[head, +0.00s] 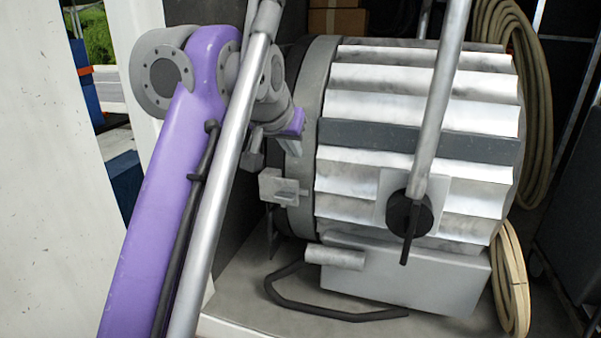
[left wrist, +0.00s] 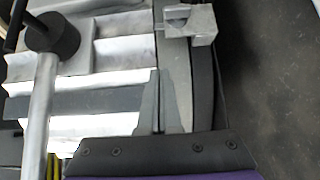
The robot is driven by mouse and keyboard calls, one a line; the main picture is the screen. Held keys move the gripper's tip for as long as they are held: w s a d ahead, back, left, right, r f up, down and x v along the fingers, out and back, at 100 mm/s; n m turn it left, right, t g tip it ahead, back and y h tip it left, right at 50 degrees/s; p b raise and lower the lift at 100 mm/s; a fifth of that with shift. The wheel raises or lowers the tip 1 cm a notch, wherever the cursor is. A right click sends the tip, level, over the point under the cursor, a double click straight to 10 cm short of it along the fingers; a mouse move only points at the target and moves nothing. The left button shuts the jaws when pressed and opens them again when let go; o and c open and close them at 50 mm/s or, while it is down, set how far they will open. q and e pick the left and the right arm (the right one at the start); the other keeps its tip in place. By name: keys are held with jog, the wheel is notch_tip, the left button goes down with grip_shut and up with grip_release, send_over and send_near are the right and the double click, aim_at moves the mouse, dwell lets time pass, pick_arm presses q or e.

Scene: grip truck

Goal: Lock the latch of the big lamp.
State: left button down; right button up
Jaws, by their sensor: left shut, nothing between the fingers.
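The big lamp (head: 415,140) is a large ribbed silver drum lying on its side, with a grey rim ring (head: 300,200) at its left end. A small grey block-shaped latch (head: 283,188) sits on that rim, low on the left. It also shows in the left wrist view at the top (left wrist: 188,25); whether it is locked is unclear. My left gripper (head: 292,147) is at the rim just above the latch, apart from it, mostly hidden by its wrist. In the wrist view its fingers (left wrist: 160,102) are shut and empty over the rim. My right gripper is out of view.
A silver pole (head: 225,190) crosses in front of my purple left arm. The lamp's yoke bar (head: 440,100) ends at a black knob (head: 409,214). A grey box (head: 430,280) and black handle (head: 330,312) lie below. Coiled hoses (head: 538,90) hang right.

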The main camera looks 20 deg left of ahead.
pick_arm(q)
jog(key=b, duration=0.1)
send_over(291, 195)
jog(key=w+d, duration=0.1)
jog(key=d, duration=0.2)
notch_tip(291, 195, down, 7)
jog(key=f+b, duration=0.1)
jog(key=f, duration=0.3)
jog(key=shift+a+b, duration=0.2)
jog(key=shift+b, duration=0.15)
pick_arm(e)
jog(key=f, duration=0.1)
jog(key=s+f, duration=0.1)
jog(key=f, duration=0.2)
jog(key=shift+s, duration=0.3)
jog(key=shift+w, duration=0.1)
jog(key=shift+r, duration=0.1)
